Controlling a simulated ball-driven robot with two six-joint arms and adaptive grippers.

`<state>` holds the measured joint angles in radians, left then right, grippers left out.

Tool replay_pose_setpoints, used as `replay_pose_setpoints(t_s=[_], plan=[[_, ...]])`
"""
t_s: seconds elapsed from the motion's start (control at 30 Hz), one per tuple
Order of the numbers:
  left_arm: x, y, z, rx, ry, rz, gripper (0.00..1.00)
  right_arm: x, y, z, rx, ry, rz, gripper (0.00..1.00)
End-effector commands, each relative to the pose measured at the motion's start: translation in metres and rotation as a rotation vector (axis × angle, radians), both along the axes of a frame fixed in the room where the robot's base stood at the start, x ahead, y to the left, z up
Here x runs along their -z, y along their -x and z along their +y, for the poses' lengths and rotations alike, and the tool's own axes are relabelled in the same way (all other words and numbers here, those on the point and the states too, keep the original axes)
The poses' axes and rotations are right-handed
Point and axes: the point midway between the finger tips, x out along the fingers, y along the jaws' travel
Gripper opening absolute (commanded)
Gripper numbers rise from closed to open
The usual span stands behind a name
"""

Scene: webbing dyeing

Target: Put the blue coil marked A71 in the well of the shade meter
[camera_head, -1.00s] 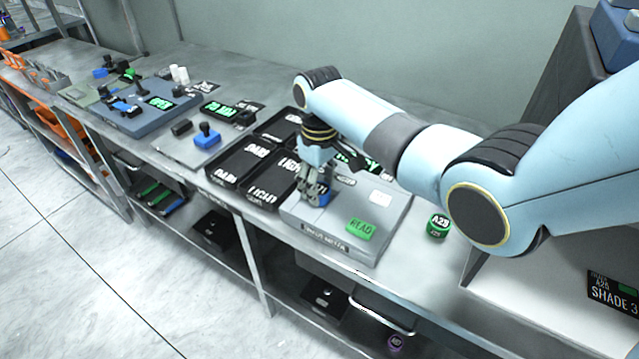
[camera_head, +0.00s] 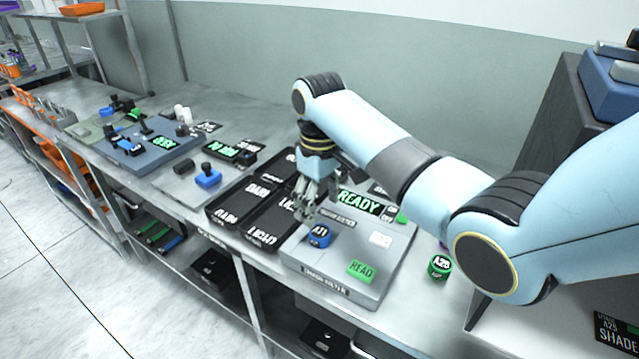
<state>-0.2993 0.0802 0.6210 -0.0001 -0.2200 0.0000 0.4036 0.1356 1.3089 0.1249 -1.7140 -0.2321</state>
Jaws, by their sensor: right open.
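The blue coil marked A71 (camera_head: 319,236) sits on the left part of the grey shade meter (camera_head: 330,268), where the well appears to be. The coil covers the well, so I cannot see how deep it sits. The meter's display reads READY, and a green READ button (camera_head: 361,271) is on its front right. My right gripper (camera_head: 305,212) is open and empty, just above and behind the coil, apart from it. My left gripper is out of view.
Black trays labelled DARK and LIGHT (camera_head: 232,205) lie left of the meter. A green coil marked A25 (camera_head: 439,267) stands on the bench to its right. Further left is a plate with a blue-based black knob (camera_head: 208,177). A dark cabinet (camera_head: 545,125) stands at the right.

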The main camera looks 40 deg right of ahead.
Motion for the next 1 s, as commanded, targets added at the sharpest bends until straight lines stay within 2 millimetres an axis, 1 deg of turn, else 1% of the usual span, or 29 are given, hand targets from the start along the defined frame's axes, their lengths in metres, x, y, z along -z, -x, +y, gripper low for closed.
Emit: replay_pose_setpoints(t_s=[0.03,0.1,0.2,0.3,0.47,1.0], plan=[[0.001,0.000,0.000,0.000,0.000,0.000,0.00,-0.012,-0.001,0.000,0.000,0.000,-0.004,0.66],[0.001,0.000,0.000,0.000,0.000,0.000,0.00,-0.025,-0.001,0.000,0.000,0.000,-0.005,0.66],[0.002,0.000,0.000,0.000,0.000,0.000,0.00,-0.040,-0.001,0.000,0.001,0.000,-0.002,0.66],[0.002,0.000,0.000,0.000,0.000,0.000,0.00,-0.049,0.000,0.000,0.001,0.000,-0.001,0.66],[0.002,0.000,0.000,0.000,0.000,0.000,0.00,-0.054,0.000,0.000,0.001,-0.001,0.000,0.66],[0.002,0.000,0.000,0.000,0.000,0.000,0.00,-0.053,0.000,0.000,0.001,-0.001,0.000,0.66]])
